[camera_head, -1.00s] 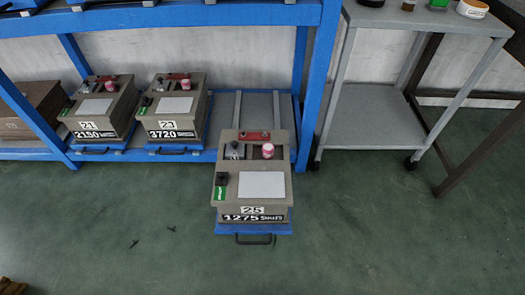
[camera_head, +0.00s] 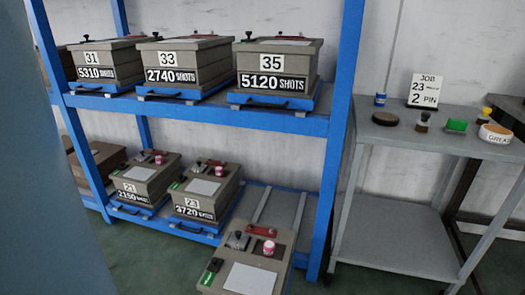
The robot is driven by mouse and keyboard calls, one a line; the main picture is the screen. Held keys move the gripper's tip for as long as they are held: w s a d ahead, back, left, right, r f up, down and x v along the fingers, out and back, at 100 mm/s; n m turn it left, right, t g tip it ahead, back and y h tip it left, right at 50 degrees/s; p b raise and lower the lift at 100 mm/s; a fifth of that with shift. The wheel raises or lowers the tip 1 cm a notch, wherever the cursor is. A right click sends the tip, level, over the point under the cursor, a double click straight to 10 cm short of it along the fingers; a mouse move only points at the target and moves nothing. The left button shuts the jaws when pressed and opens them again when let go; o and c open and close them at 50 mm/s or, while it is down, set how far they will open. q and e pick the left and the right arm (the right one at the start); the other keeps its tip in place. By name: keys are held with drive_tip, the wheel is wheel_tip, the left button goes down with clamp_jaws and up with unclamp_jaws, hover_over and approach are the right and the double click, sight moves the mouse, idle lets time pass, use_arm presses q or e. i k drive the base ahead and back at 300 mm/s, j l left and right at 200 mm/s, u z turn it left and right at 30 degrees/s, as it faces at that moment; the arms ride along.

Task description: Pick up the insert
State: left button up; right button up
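No part is marked as the insert, and I cannot tell which thing it is. The box on the pulled-out lower tray (camera_head: 249,275) carries a dark grey block (camera_head: 238,241), a red bar (camera_head: 261,230), a red-and-white knob (camera_head: 269,247) and a black knob (camera_head: 215,265). Its front is cut off by the bottom edge. On the lower shelf, box 23 (camera_head: 203,187) and box 21 (camera_head: 141,172) bear similar parts. A job card (camera_head: 425,90) on the grey cart reads "23" and "2 PIN". Neither gripper is in view.
The blue rack (camera_head: 320,180) holds boxes 31 (camera_head: 95,75), 33 (camera_head: 186,76) and 35 (camera_head: 275,85) above. The grey cart (camera_head: 455,148) at right holds several small containers and a dark disc (camera_head: 385,119). A large blue-grey surface blocks the left edge.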

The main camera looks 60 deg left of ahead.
sight(237, 241)
drive_tip(key=i+l+u, duration=0.6)
drive_tip(key=i, duration=0.2)
drive_tip(key=i+u, duration=0.15)
drive_tip(key=u, duration=0.3)
drive_tip(key=i+u, duration=0.1)
drive_tip(key=u, duration=0.35)
drive_tip(key=i+l+u, duration=0.1)
drive_tip(key=u, duration=0.3)
drive_tip(key=i+l+u, duration=0.1)
drive_tip(key=u, duration=0.35)
